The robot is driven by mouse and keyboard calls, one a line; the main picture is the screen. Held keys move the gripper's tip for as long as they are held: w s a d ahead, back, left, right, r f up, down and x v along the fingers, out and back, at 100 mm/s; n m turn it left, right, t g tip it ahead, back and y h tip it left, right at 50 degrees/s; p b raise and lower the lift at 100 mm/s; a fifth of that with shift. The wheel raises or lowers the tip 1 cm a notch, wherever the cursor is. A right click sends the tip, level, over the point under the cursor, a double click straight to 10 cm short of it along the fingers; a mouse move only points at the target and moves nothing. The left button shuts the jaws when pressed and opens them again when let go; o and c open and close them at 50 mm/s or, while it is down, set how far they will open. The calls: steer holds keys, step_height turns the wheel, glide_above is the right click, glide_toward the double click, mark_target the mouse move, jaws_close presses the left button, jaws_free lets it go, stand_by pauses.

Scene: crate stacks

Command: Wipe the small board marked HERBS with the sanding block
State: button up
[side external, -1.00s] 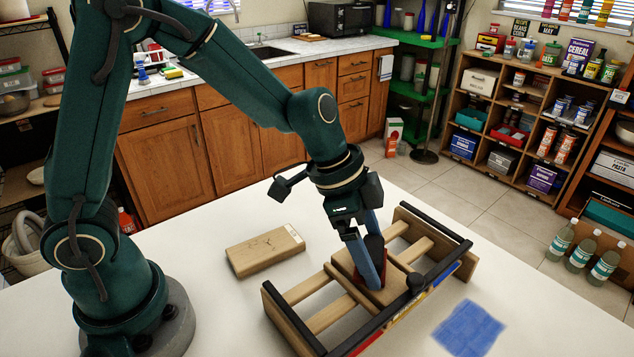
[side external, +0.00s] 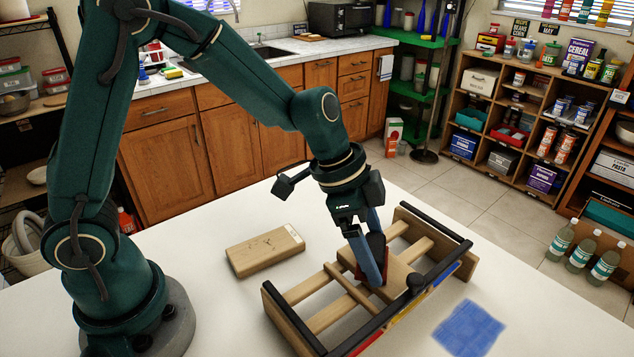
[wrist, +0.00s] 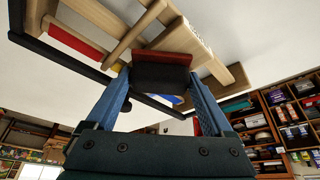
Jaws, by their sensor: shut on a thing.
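My gripper (side external: 376,260) is shut on the sanding block (side external: 377,243), a dark block with a red face. The block also shows between the blue fingers in the wrist view (wrist: 160,75). It is low over a pale wooden board (side external: 402,272) lying across the slats of a wooden frame (side external: 283,318) with dark rails. The block seems to touch this board, but the contact is partly hidden by the fingers. The board also shows in the wrist view (wrist: 187,42). I cannot read HERBS on it.
A loose wooden block (side external: 265,251) with faint marks lies on the white table left of the frame. A blue square (side external: 468,327) lies on the table to the right. The frame's raised dark rails (side external: 436,233) stand close around my gripper.

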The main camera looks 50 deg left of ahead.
mark_target(358, 271)
steer(key=shift+w, duration=0.5)
steer(key=shift+s+d, duration=0.15)
steer(key=shift+s, duration=1.75)
steer(key=shift+s+r, duration=0.1)
steer(key=shift+r, duration=0.05)
step_height(358, 271, up, 8)
steer(key=shift+a, duration=0.3)
